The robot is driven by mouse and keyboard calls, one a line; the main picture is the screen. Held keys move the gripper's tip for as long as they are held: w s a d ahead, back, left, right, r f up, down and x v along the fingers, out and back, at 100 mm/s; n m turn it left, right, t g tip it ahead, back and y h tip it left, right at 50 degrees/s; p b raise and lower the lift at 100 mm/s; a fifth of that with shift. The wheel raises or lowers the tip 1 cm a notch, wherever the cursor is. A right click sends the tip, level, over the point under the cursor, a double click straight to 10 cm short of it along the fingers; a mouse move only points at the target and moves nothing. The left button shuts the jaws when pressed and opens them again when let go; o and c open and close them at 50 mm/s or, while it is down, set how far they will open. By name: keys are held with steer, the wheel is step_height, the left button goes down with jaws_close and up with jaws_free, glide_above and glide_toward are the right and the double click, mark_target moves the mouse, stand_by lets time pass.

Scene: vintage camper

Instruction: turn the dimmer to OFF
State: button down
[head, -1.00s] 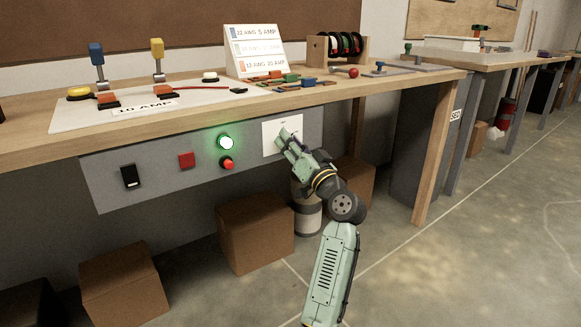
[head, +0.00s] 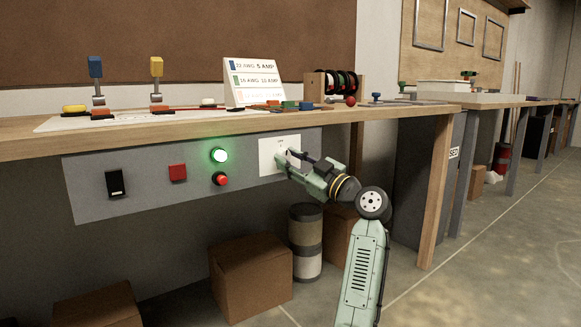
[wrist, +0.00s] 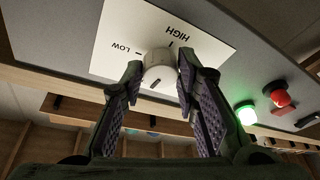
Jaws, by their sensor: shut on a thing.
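The dimmer is a pale round knob (wrist: 157,75) on a white plate (wrist: 150,30), seen in the wrist view. The plate reads HIGH and LOW, upside down there; no OFF label is visible. A short dark mark shows on the knob's face, but I cannot tell its setting. My gripper (wrist: 160,66) has one finger on each side of the knob, shut on it.
Along the panel are a green lit lamp (head: 219,155), a red button (head: 221,180), a red square (head: 178,172) and a black switch (head: 115,184). The wooden bench top (head: 30,138) overhangs them. Boxes (head: 250,275) and a drum (head: 305,240) stand below.

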steer(key=shift+n, duration=0.7)
steer(key=shift+g, duration=0.3)
steer(key=c, duration=1.2)
jaws_free()
steer(key=v, duration=1.2)
steer(key=shift+d, duration=0.1)
